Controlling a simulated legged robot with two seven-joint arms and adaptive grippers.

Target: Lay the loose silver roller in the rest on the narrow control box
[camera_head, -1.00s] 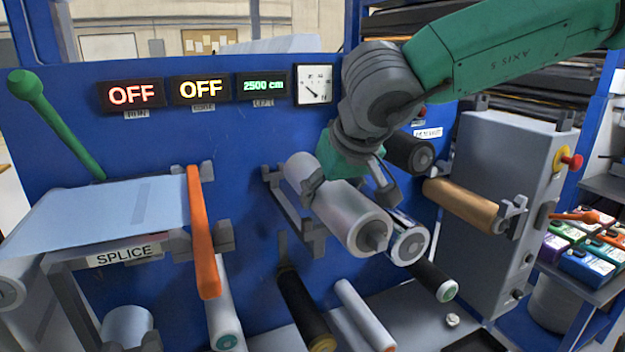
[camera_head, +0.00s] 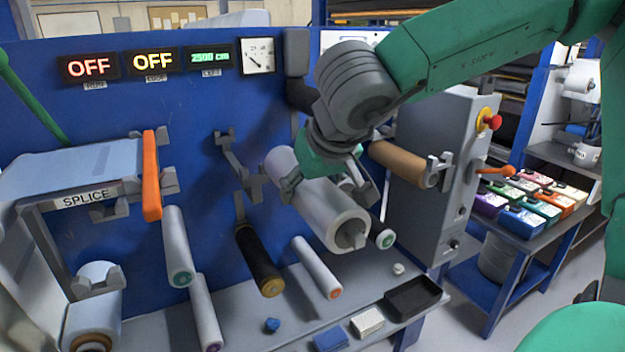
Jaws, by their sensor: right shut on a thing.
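The silver roller (camera_head: 332,212) is a thick pale cylinder with a grey hub at its near end. My right gripper (camera_head: 322,182) comes in from the upper right and is shut on it, with fingers across its upper side. The roller hangs tilted in front of the blue panel, clear of the empty bracket (camera_head: 240,168) to its left. The grey control box (camera_head: 432,118) stands to the right. A fork-shaped rest (camera_head: 438,170) shows on its side, with the near end of a copper-coloured roller (camera_head: 398,163) at it. My left gripper is not in view.
A dark roller (camera_head: 260,262) and a thin white roller (camera_head: 317,268) stick out below. A black tray (camera_head: 413,298) lies on the ledge. The red button (camera_head: 490,121) and orange handle (camera_head: 495,170) project from the box's right side. Coloured boxes (camera_head: 522,222) stand on a side shelf.

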